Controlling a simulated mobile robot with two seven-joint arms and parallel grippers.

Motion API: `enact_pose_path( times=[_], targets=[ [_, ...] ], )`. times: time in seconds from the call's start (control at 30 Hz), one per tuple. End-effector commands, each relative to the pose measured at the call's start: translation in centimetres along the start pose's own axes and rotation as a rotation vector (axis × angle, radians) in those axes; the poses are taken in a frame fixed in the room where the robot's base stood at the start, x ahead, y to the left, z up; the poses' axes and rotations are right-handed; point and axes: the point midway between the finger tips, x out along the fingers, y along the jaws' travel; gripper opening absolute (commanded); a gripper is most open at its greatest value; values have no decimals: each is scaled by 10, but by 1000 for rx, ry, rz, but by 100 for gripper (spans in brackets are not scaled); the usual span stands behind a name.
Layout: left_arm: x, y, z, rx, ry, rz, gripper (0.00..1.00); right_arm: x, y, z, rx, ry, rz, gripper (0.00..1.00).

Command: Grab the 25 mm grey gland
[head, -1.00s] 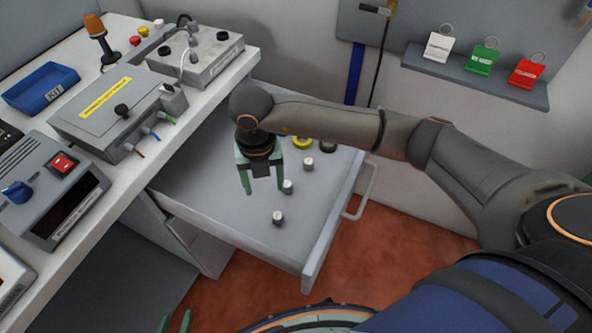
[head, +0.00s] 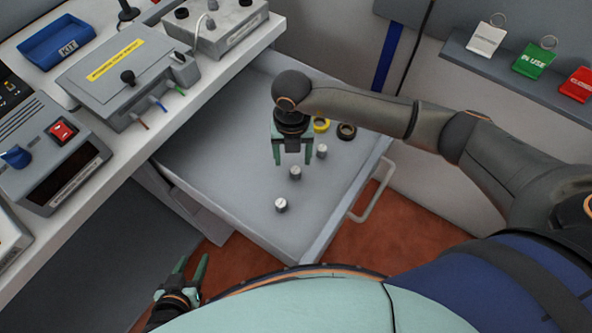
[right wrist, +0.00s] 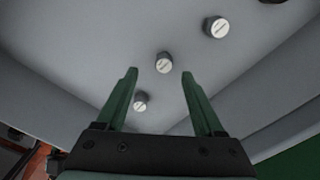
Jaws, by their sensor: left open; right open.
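Three small grey glands with pale tops stand apart in the open drawer: a near one (head: 281,205), a middle one (head: 295,173) and a far one (head: 321,151). Their sizes cannot be read. My right gripper (head: 292,162) is open and empty, pointing down above the drawer near the middle gland. In the right wrist view the middle gland (right wrist: 163,62) shows between and just beyond the fingertips (right wrist: 158,74). My left gripper (head: 190,268) is open and empty, low outside the drawer.
A yellow ring (head: 320,125) and a black ring (head: 346,131) lie at the drawer's back right. The drawer (head: 215,165) has clear floor at left. Its handle (head: 375,190) juts out at right. The bench at left holds a grey box (head: 125,70) and a blue tray (head: 57,42).

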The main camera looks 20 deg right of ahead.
Motion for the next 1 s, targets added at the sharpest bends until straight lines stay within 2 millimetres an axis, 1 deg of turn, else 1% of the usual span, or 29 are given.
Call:
enact_pose_path(
  times=[0.03, 0.23, 0.4, 0.5, 0.6, 0.8, 0.87, 1.0],
  targets=[
    [0, 0, 0, 0, 0, 0, 50, 6, 0, -1, -1, 2, -1, 70],
    [-1, 0, -1, 0, 1, 0, 50, 20, -2, -2, -1, 2, -2, 70],
    [-2, 0, -2, 0, 1, 0, 50, 47, -7, -4, 0, 2, -2, 70],
    [-1, 0, -1, 0, 2, 0, 50, 59, -6, -4, 0, 2, -2, 70],
    [-1, 0, -1, 0, 2, 0, 50, 63, -6, -4, -1, 0, 0, 70],
    [-1, 0, -1, 0, 2, 0, 50, 64, -6, -3, -2, 0, 0, 70],
    [-1, 0, -1, 0, 2, 0, 50, 63, -6, -3, -1, 0, 0, 64],
    [-1, 0, -1, 0, 1, 0, 50, 63, -6, -3, -1, 0, 0, 48]
  ],
)
